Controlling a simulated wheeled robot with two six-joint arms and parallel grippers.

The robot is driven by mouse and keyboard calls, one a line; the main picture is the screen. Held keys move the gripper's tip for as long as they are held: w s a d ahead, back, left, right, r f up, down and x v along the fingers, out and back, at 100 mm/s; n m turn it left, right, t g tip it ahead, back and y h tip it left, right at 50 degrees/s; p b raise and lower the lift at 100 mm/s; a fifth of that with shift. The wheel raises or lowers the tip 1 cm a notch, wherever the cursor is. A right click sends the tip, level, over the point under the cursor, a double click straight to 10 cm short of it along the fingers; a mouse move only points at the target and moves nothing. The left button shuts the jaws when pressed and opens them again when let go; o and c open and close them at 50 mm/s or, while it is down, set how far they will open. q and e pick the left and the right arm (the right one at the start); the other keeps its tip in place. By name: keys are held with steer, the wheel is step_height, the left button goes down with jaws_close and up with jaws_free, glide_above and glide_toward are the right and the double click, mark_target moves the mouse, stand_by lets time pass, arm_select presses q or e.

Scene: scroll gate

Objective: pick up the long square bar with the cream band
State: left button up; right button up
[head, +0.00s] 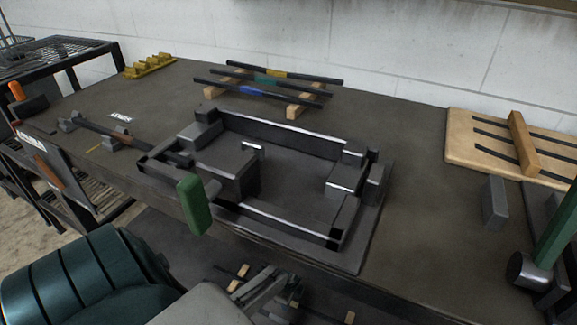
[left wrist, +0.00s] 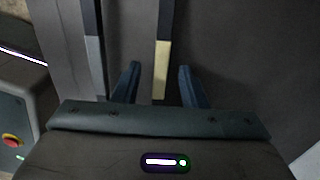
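The long square bar with the cream band (left wrist: 161,70) shows in the left wrist view, running away from me. Its cream band lies between the two fingers of my left gripper (left wrist: 160,72). The fingers are apart with a gap on each side of the bar; I cannot tell how far above or around it they are. In the head view my left arm (head: 90,275) comes in at the bottom left. Its gripper end reaches the area below the table front, where wooden rests (head: 238,285) show; the bar is mostly hidden there. My right gripper is not in view.
Another dark bar with a grey band (left wrist: 95,60) lies just left of the cream-banded bar. Above, the table (head: 420,230) carries a metal gate frame (head: 285,135), a rack of banded bars (head: 265,80), a green handle (head: 194,205) overhanging the front edge and a slotted wooden board (head: 465,150).

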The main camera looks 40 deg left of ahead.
arm_select(q)
jaws_close()
stand_by(1.3)
